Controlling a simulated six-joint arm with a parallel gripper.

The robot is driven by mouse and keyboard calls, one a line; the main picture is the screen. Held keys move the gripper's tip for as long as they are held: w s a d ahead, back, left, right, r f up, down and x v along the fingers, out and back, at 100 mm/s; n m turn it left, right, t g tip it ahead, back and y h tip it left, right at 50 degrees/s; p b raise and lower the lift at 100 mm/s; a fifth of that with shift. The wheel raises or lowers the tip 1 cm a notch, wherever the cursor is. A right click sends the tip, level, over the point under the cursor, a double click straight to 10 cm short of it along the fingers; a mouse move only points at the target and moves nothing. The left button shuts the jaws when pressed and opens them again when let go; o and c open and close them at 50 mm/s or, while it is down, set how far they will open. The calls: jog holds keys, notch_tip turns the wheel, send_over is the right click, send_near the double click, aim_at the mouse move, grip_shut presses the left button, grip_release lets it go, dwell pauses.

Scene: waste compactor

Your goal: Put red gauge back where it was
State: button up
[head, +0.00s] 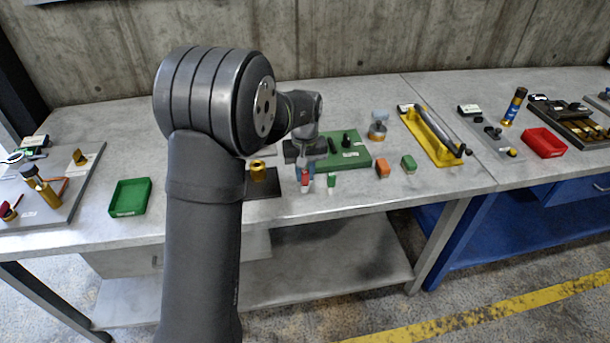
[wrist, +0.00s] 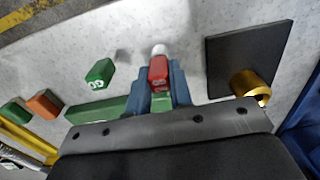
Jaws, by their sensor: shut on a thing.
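My gripper (head: 305,170) is shut on the red gauge (head: 305,186), near the front edge of the grey workbench. In the wrist view the red gauge (wrist: 158,72) sits between the two blue fingers (wrist: 160,88), with a white end pointing away. I cannot tell whether it touches the bench. The green board (head: 354,152) with dark pieces lies just behind the gripper, partly hidden by my arm.
A black plate with a gold ring (head: 258,171) lies left of the gripper. Orange (head: 382,170) and green (head: 408,164) blocks stand to the right, before a yellow tray (head: 430,135). A green bin (head: 130,197) is far left, a red bin (head: 544,142) far right.

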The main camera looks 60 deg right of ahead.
aim_at(305, 172)
jog(key=shift+f, duration=0.55)
jog(key=shift+f, duration=0.15)
jog(key=o, duration=0.9)
notch_tip(305, 172, up, 12)
jog(key=shift+r, duration=0.2)
jog(key=shift+f, duration=0.15)
notch_tip(305, 172, down, 12)
jog(key=shift+r, duration=2)
